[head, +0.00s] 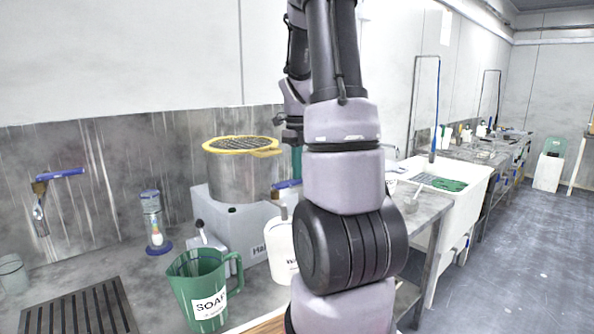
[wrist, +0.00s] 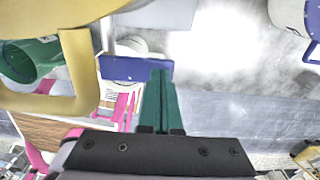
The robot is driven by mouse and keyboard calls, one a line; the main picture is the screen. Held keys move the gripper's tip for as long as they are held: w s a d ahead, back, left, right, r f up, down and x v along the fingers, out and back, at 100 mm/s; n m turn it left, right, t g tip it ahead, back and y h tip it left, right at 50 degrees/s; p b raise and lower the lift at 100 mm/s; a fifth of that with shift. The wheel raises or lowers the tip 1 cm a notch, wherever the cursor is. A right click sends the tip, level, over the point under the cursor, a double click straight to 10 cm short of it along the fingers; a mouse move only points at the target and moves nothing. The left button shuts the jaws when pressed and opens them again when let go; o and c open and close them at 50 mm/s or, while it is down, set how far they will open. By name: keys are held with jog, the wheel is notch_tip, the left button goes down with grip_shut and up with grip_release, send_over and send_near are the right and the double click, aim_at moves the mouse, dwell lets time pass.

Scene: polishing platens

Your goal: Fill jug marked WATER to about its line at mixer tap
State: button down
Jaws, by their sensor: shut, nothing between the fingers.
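A green jug (head: 205,287) stands upright on the bench; its white label begins "SOA". No label reading WATER is legible; a white label scrap (head: 390,184) ending in what looks like R shows beside my arm, its object mostly hidden. A tap (head: 40,205) with a blue lever and brass-coloured body is on the back wall at left. My gripper (wrist: 160,75) shows in the wrist view, its dark green fingers together and empty, close to a blue bar (wrist: 137,69) in that picture. In the head view my arm hides most of it.
A slatted drain grate (head: 80,308) lies near the tap. A grey machine with a yellow-rimmed drum (head: 240,175), a white bottle (head: 280,247) and a blue-based bottle (head: 155,222) crowd the bench. A white sink (head: 468,195) stands at right; floor (head: 520,270) beyond is clear.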

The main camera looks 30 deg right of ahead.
dwell(0.3)
jog(key=shift+d+f+y, duration=0.35)
jog(key=shift+f+y, duration=0.25)
jog(key=shift+y, duration=0.1)
jog(key=shift+d+f+g+y, duration=0.15)
jog(key=shift+f+g+y, duration=0.15)
jog(key=shift+f+y, duration=0.8)
jog(key=shift+r, duration=1.05)
jog(key=v, duration=1)
jog(key=shift+r, duration=0.4)
